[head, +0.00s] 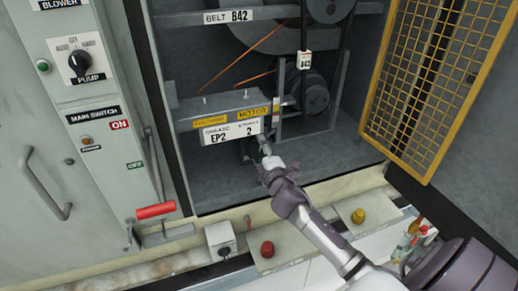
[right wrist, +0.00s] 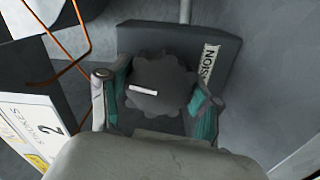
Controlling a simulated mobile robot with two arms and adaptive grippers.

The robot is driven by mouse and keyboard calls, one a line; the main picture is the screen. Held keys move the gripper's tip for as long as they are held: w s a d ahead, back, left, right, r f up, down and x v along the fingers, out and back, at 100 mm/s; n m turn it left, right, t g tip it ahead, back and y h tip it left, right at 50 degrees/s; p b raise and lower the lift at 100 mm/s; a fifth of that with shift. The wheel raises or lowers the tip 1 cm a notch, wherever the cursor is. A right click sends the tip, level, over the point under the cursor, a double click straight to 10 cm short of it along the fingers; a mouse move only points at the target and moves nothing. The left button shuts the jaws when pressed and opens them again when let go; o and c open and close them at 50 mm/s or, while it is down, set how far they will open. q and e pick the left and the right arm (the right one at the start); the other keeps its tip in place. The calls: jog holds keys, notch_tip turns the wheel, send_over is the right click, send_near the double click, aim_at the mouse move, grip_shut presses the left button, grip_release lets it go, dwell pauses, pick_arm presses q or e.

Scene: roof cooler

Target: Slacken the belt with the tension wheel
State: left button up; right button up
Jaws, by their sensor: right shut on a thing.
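My right gripper (head: 264,158) reaches into the open cabinet, just below the motor label. In the right wrist view its teal-padded fingers (right wrist: 160,95) are shut on the dark, scalloped tension wheel (right wrist: 165,72), one finger on each side. A short white mark on the wheel's face lies nearly level. My left gripper is not in view.
The motor box (head: 222,103) with labels stands left above the gripper. Pulleys (head: 316,97) are behind it. A yellow mesh door (head: 428,75) hangs open at right. A red-handled lever (head: 155,211) and red and yellow knobs (head: 267,249) are at the front sill.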

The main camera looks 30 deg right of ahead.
jog(key=shift+n, duration=0.3)
jog(key=o, duration=1.1)
jog(key=v, duration=1.2)
jog(key=shift+a, duration=0.1)
